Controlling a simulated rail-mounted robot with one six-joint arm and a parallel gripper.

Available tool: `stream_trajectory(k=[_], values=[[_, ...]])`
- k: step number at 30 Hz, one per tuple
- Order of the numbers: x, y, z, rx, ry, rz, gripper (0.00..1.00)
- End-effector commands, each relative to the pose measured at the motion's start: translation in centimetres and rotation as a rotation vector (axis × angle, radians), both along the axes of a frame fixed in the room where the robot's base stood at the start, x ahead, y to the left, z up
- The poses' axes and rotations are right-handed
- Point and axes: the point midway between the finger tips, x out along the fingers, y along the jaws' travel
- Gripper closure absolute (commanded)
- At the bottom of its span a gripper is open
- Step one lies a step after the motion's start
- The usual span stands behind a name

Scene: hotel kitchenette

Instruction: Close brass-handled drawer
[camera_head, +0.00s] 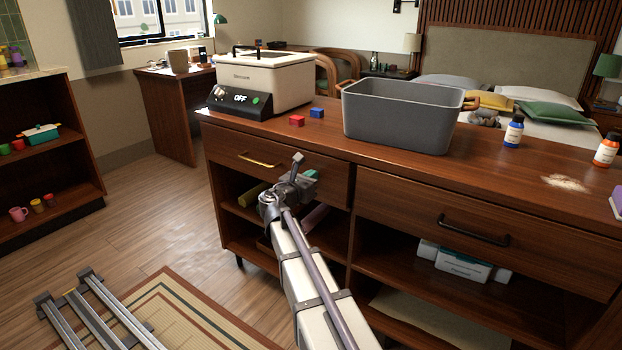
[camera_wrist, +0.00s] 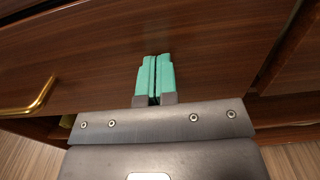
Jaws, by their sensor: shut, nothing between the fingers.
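The brass-handled drawer (camera_head: 230,146) is the left drawer of the wooden counter in the head view. Its brass handle (camera_head: 259,161) faces the room. The drawer front sits close under the counter top, and I cannot tell whether a small gap remains. My gripper (camera_head: 311,174) is at the drawer front, right of the handle. In the wrist view, the teal fingers (camera_wrist: 155,78) are together and empty, pointing at the wooden drawer front (camera_wrist: 215,50). The brass handle (camera_wrist: 38,97) is at the left there. Contact between fingertips and wood cannot be told.
A drawer with a dark handle (camera_head: 474,231) is to the right. Open shelves lie below both drawers. A grey bin (camera_head: 398,118), a white cooker (camera_head: 262,82), small red (camera_head: 297,120) and blue (camera_head: 317,112) cubes and bottles stand on the counter. A rug (camera_head: 190,315) lies on the floor.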

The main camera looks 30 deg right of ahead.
Motion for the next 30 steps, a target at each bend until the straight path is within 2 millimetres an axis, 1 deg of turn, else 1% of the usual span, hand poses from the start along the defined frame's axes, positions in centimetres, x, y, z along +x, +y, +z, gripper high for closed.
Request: stream_trajectory(k=[1,2,5,12,16,18,21,27,29,30], values=[[0.3,0.1,0.3,-0.009,0.001,0.004,1.00],[0.0,0.5,0.3,-0.008,0.000,0.004,1.00],[-1.3,2.4,0.3,-0.006,0.000,0.003,1.00],[-4.8,8.7,0.1,-0.003,0.000,0.002,1.00],[-5.9,11.1,0.1,-0.003,0.000,0.000,1.00],[-6.3,11.9,0.1,-0.002,0.000,-0.001,1.00],[-6.5,12.3,0.1,-0.002,0.000,-0.002,1.00],[-6.5,12.3,0.1,-0.001,-0.002,-0.003,1.00],[-6.6,12.3,0.1,0.013,-0.029,-0.004,1.00],[-6.7,12.3,0.0,0.036,-0.070,-0.010,1.00]])
